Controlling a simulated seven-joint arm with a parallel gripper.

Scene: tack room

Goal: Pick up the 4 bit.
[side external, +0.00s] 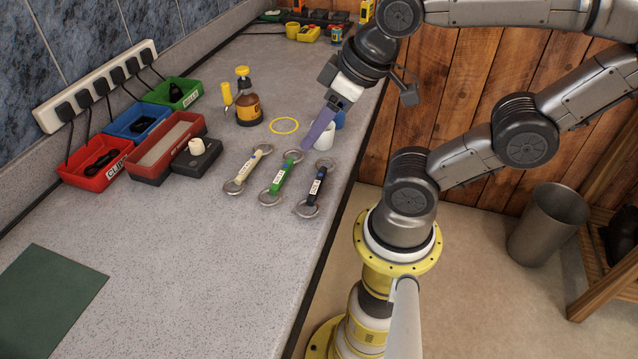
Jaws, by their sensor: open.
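Three bits with metal rings at both ends lie side by side on the counter: a cream one (248,169), a green one (280,178) and a black one (315,187). Each carries a small label, but the labels are too small to read, so I cannot tell which is the 4 bit. My gripper (317,133) is open above the counter, beyond the bits as seen from this camera. Its purple-blue fingers point down and left, close to the far ends of the green and black bits. I see nothing held. The fingers partly cover a white cup.
The white cup (325,137) and a blue item (339,120) stand near the fingers. A yellow ring (284,126), an amber bottle (248,107) and red (93,174), blue (139,122) and green (182,92) bins lie left. The counter's foreground is clear beside a green mat (47,300).

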